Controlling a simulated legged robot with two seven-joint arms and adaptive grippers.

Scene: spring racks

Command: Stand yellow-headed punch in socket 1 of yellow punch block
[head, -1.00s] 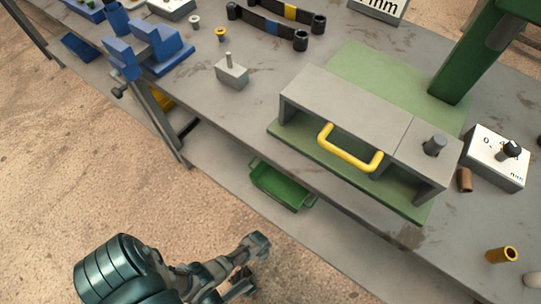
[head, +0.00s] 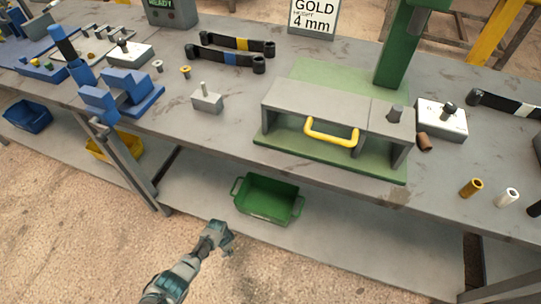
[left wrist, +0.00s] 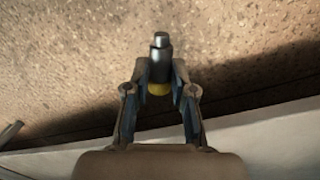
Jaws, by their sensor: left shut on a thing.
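My left gripper (head: 222,236) is low in the head view, in front of the bench and left of the green bin. In the left wrist view its fingers (left wrist: 160,92) are shut on the yellow-headed punch (left wrist: 160,62). The punch's dark body and narrower pale tip point toward the top of the picture, and its yellow head (left wrist: 158,89) shows between the fingers. The punch is too small to make out in the head view. I cannot pick out the yellow punch block or its socket 1 with certainty. My right gripper is not in view.
The bench (head: 225,138) holds a grey fixture with a yellow handle (head: 332,133), a grey block with a pin (head: 207,102), a blue vise (head: 122,95) and loose cylinders (head: 471,188). A green bin (head: 267,199) is on the lower shelf.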

